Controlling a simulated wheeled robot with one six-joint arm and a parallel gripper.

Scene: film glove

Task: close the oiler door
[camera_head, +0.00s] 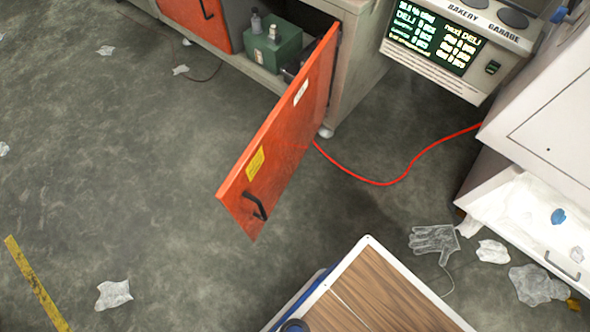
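An orange-red cabinet door (283,138) stands wide open, swung out from the grey cabinet (357,60) at the top. Its hinge side is at the cabinet's right front edge, and its free edge points toward the lower left. A black handle (256,206) and a yellow label (255,164) are near the free end, and a small white label sits higher up. Inside the open cabinet are a green box (273,47) and small grey bottles (256,22). My gripper is not in view.
A red cable (385,184) runs over the floor from beneath the door to the right. A wood-topped surface (375,295) fills the bottom centre. Plastic gloves and scraps (434,240) lie at the right. The floor left of the door is mostly clear.

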